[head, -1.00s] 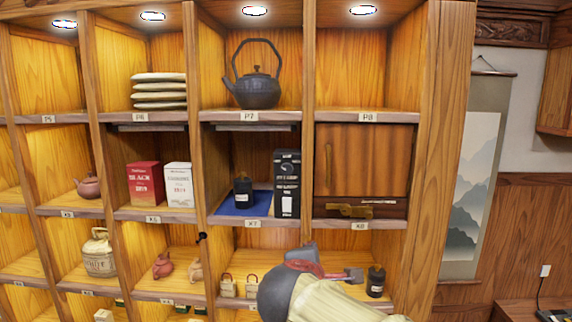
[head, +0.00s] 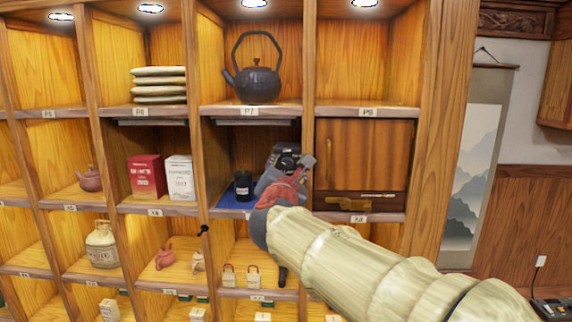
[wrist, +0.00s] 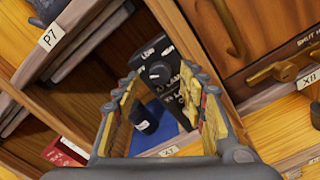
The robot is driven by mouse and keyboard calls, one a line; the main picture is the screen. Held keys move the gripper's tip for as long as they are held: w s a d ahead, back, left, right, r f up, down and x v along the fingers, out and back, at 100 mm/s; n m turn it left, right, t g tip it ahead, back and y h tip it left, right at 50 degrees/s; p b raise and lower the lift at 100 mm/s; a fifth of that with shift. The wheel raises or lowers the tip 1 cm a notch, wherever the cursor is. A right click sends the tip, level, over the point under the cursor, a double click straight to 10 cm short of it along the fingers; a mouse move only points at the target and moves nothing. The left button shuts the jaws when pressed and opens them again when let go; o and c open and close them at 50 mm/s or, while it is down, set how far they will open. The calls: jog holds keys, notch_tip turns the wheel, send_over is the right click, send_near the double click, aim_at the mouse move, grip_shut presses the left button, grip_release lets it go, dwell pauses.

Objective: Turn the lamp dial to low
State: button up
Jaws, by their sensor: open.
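The lamp dial is a round black knob (wrist: 159,72) on the upper front of a tall black box (wrist: 180,92). In the wrist view a white "LOW" label is above the knob, and white marks show near it; I cannot tell the exact setting. In the head view my gripper (head: 290,172) covers much of the box, and the knob (head: 287,162) shows just above it. In the wrist view my gripper (wrist: 167,88) is open and empty, its two padded fingers on either side of the knob's line of sight. I see no contact with the knob.
A small black jar (head: 243,186) stands on a blue mat (head: 229,201) left of the box. A closed wooden door with a brass latch (head: 345,203) fills the cubby to the right. A shelf and an iron kettle (head: 257,82) are above. Cubby posts border the space.

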jog(key=shift+w, duration=0.65)
jog(key=c, duration=0.3)
grip_shut()
